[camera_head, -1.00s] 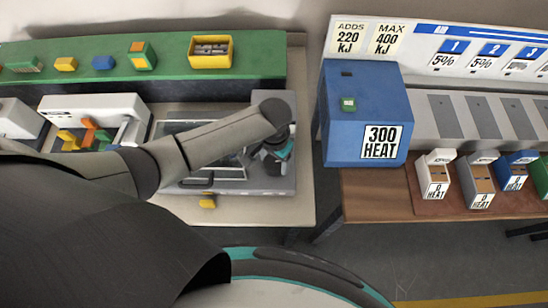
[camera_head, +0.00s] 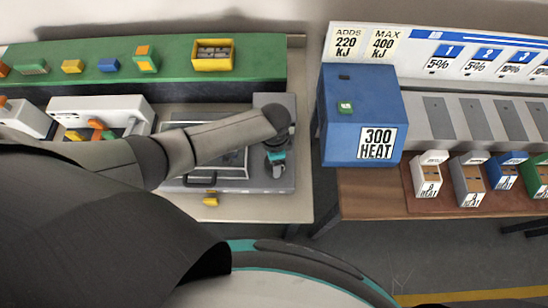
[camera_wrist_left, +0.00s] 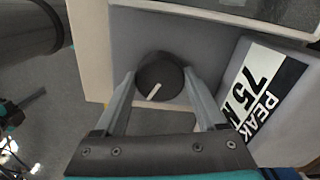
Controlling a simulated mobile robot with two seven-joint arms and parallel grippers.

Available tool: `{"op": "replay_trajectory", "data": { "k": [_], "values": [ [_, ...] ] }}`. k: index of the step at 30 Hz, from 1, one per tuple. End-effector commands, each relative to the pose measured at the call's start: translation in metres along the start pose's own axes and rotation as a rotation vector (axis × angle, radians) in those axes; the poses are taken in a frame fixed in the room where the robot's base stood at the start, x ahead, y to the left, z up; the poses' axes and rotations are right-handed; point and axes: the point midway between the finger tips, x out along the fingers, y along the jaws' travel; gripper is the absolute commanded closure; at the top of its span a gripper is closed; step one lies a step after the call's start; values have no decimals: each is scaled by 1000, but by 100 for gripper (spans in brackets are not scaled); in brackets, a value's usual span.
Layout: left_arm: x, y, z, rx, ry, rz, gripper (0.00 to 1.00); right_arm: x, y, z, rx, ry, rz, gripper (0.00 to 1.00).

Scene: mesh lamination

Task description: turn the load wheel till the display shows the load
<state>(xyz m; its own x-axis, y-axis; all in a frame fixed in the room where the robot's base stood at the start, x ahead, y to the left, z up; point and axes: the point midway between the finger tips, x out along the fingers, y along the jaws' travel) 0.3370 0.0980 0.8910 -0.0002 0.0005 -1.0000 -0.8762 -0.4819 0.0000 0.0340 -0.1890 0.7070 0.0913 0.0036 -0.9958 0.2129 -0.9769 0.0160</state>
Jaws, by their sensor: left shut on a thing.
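The load wheel (camera_wrist_left: 161,76) is a dark round knob with a white pointer line, on the grey face of a machine (camera_wrist_left: 210,50). My left gripper (camera_wrist_left: 160,88) is shut on it, one finger on each side. The pointer line slants toward the lower left in the left wrist view. A "PEAK 75 N" label (camera_wrist_left: 262,90) is to the right of the knob; the last letter is partly cut off. In the head view my left gripper (camera_head: 276,164) is at the machine's right end, and the wheel is hidden there. No load readout is legible.
A blue box marked "300 HEAT" (camera_head: 362,115) stands on the brown table (camera_head: 372,190) to the right, across a gap. A green shelf (camera_head: 180,68) with a yellow bin (camera_head: 213,55) runs behind the machine. A small yellow piece (camera_head: 210,201) is at the machine's front.

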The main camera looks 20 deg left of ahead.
Motion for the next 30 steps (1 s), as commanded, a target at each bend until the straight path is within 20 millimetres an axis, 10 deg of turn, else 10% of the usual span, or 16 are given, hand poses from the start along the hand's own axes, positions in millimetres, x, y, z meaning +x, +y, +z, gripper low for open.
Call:
{"op": "replay_trajectory", "data": {
  "k": [17,18,25,30],
  "values": [
    [0,0,-1,40,1,-1,83,-1,0,0,0,0,0,100],
    [0,0,-1,40,1,0,26,-1,0,0,0,0,0,100],
    [0,0,0,40,1,0,0,-1,0,0,0,0,0,100],
    [0,0,0,39,1,0,0,-1,0,0,0,0,0,100]
  ]
}}
